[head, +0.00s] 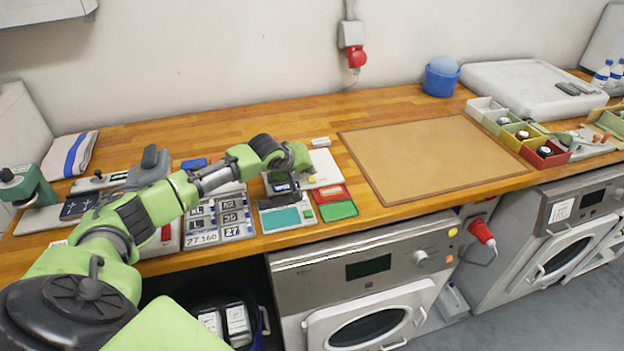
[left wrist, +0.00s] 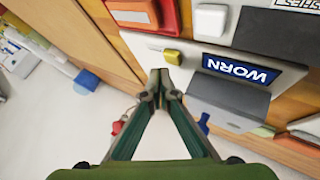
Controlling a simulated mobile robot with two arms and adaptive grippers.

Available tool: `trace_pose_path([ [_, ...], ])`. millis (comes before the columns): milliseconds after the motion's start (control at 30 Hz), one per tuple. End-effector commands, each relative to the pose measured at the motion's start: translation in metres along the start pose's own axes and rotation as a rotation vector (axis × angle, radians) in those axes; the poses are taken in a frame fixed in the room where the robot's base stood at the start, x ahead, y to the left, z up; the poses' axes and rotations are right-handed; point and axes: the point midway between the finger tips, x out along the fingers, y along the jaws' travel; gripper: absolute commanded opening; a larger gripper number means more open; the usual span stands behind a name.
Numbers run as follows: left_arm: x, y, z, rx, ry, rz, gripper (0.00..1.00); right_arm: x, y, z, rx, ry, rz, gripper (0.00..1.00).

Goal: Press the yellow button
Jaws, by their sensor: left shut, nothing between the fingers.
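The yellow button (head: 312,179) is a small block on a pale grey panel (head: 325,168), to the right of a blue label. In the left wrist view the yellow button (left wrist: 172,57) sits just beyond my fingertips, and the blue label (left wrist: 240,69) reads WORN. My left gripper (head: 301,163) is over that panel, its fingers partly hidden by the wrist. In the left wrist view the left gripper (left wrist: 160,82) has its fingertips together and holds nothing. A small gap seems to separate the tips from the button; contact cannot be told. My right gripper is not in view.
A tan mat (head: 430,160) fills the counter to the right. Numbered tiles (head: 220,217) lie to the left. A washing machine (head: 365,268) stands below, with small coloured controls.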

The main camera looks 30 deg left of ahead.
Motion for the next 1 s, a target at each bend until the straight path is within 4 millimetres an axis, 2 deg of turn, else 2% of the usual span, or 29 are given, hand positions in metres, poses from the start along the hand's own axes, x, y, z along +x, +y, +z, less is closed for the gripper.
trace_pose_path([
  [1000,0.0071,-0.0053,0.0054,0.0,0.0,0.0,0.0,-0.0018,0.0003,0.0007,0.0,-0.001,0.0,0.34],
])
